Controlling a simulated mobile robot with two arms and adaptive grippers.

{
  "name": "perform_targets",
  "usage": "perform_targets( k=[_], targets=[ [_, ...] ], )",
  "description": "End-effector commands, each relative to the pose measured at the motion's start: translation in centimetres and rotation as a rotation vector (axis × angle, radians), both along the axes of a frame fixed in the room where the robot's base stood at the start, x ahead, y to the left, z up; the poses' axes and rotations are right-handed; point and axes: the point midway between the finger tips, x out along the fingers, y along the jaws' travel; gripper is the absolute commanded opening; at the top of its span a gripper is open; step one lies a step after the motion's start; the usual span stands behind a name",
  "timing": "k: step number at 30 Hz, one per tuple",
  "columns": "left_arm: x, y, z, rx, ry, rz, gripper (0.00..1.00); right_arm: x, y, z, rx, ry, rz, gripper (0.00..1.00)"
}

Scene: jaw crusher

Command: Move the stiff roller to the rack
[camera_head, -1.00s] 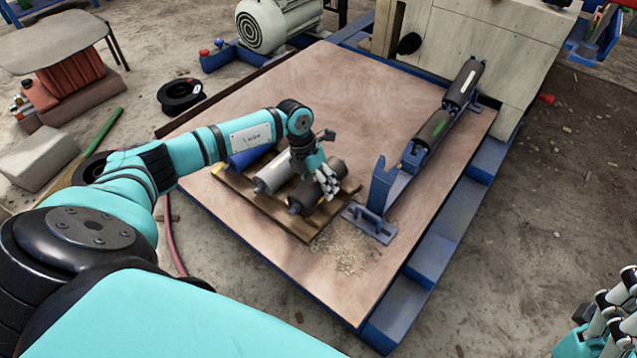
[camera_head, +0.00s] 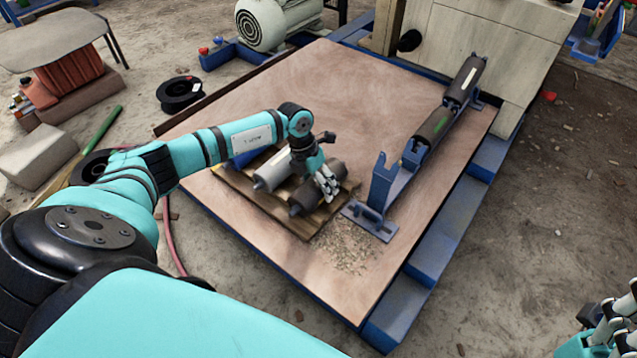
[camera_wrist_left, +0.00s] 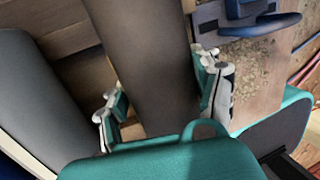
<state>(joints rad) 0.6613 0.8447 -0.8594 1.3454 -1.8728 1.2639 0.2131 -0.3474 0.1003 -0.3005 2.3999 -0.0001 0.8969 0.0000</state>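My left gripper (camera_head: 327,185) is at a dark grey roller (camera_head: 307,198), the nearest one on a slatted wooden pallet (camera_head: 262,216). In the left wrist view its fingers (camera_wrist_left: 163,98) are apart, one on each side of the dark roller (camera_wrist_left: 140,50). A gap shows by the left finger; I cannot tell whether the right finger touches. A light grey roller (camera_head: 272,172) lies beside it, and a blue one (camera_head: 245,158) is partly hidden by my arm. A blue metal rack (camera_head: 383,190) holds dark rollers (camera_head: 433,127). My right gripper (camera_head: 610,325) is cut off at the lower right corner.
The pallet and rack stand on a wooden board (camera_head: 345,95) with blue beams at its edge. Debris (camera_head: 345,248) lies between pallet and rack foot. A beige machine body (camera_head: 480,45) stands behind the rack. The board's middle is clear.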

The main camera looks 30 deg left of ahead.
Motion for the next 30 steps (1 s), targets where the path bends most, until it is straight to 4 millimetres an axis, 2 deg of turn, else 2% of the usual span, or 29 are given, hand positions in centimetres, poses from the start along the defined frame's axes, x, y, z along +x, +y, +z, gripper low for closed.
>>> perform_targets(
  k=[1, 6, 14, 17, 20, 30],
  targets=[
    [0.2, 0.0, 0.2, -0.002, -0.004, 0.0, 0.7, 0.0, 0.0, 0.0, 0.0, -0.001, 0.0, 0.4],
    [0.1, 0.0, 0.2, -0.001, -0.003, 0.001, 0.92, 0.0, 0.0, 0.0, 0.001, 0.0, 0.0, 0.4],
    [-0.1, 0.0, -0.1, 0.001, 0.004, 0.0, 0.93, 0.0, -0.1, -0.1, 0.002, 0.005, -0.002, 0.4],
    [-0.1, 0.2, 0.3, 0.002, 0.002, 0.001, 0.93, 0.0, -0.1, -0.1, 0.003, 0.006, -0.003, 0.4],
    [0.0, 0.5, 1.6, 0.001, -0.002, 0.002, 0.93, 0.0, -0.1, -0.1, 0.001, 0.005, -0.002, 0.4],
    [-0.5, 2.3, 8.5, 0.002, -0.004, 0.001, 0.93, 0.0, 0.0, -0.1, 0.001, 0.003, -0.001, 0.4]
  ],
)
